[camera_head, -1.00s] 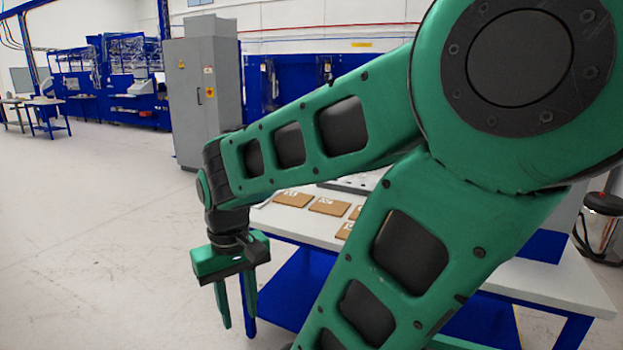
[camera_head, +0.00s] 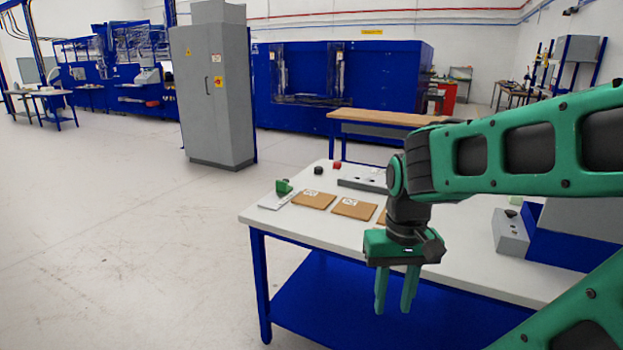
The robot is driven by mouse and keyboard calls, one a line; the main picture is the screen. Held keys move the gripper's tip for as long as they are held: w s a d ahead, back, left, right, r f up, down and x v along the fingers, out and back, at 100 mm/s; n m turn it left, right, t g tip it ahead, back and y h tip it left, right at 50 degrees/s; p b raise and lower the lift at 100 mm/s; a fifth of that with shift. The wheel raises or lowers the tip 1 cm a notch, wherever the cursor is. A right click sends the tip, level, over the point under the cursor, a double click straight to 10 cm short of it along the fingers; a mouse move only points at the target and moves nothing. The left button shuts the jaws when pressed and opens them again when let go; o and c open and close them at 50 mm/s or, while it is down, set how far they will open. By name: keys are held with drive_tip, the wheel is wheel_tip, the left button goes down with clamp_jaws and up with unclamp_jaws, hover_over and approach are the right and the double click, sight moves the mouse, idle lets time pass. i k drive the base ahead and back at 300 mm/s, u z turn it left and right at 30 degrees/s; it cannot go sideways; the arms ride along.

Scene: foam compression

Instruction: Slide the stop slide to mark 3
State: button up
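A small green block (camera_head: 284,187), which looks like the stop slide, stands at the far left end of the white table. It sits on or beside a flat light-grey strip (camera_head: 272,201). Any marks on the strip are too small to read. My gripper (camera_head: 394,304) hangs fingers down in front of the table's near edge, well to the right of the green block and apart from it. Its two green fingers are apart with nothing between them.
The white table (camera_head: 330,232) has a blue frame. Behind are a dark knob (camera_head: 318,170), a red piece (camera_head: 337,165) and a grey bar (camera_head: 362,186). A grey box (camera_head: 511,232) stands right. Floor at left is clear.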

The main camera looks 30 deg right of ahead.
sight(282, 186)
drive_tip(key=z, duration=0.1)
drive_tip(key=i, duration=1.65)
drive_tip(key=u, duration=0.05)
